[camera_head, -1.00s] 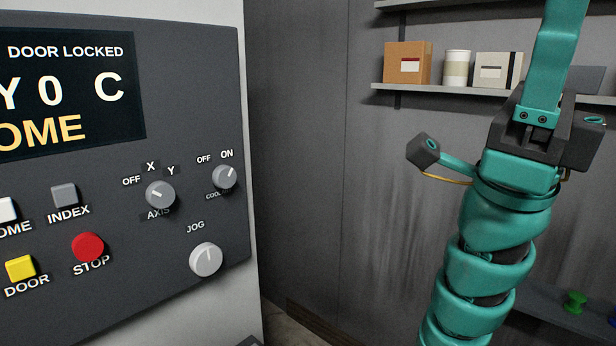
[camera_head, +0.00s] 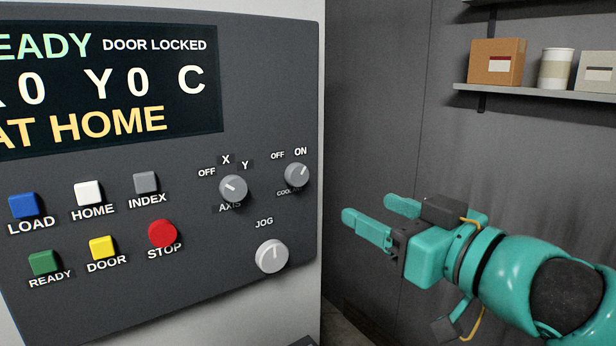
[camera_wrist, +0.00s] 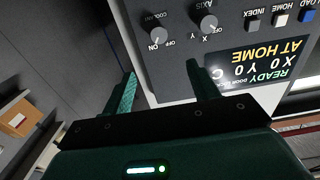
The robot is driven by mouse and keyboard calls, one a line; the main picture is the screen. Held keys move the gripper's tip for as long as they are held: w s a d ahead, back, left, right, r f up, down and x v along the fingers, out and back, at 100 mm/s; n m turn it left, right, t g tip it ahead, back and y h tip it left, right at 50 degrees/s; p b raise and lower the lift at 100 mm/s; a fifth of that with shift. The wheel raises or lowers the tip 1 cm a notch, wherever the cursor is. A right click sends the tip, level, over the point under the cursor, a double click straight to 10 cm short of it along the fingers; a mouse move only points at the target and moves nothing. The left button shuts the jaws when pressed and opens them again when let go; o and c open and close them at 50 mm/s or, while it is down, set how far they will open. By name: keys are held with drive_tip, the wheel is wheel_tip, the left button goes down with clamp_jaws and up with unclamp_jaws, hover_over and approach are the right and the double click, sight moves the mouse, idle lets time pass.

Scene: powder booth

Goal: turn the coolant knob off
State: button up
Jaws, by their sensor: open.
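The coolant knob (camera_head: 297,175) is a small grey round dial at the upper right of the dark control panel (camera_head: 190,270), under the OFF and ON labels. Its pointer line leans up and right, toward ON. The coolant knob also shows in the wrist view (camera_wrist: 159,36), upside down, beyond my fingertips. My gripper (camera_head: 372,218) is open and empty, right of the panel and lower than the knob, its fingers pointing left toward the panel. In the wrist view my gripper's fingers (camera_wrist: 162,88) are spread apart, touching nothing.
The axis knob (camera_head: 233,188) is just left of the coolant knob and the jog knob (camera_head: 271,256) is below. A red STOP button (camera_head: 162,234) and several other buttons are further left. The display (camera_head: 110,85) reads AT HOME and DOOR LOCKED. A shelf (camera_head: 540,92) holds boxes and a cup.

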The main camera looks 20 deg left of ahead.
drive_tip(key=p, duration=0.6)
approach(300, 176)
drive_tip(key=p+x, duration=0.4)
drive_tip(key=x, duration=0.4)
drive_tip(key=shift+w+a+p, duration=0.25)
drive_tip(key=shift+a+p, duration=0.05)
drive_tip(key=c, duration=1)
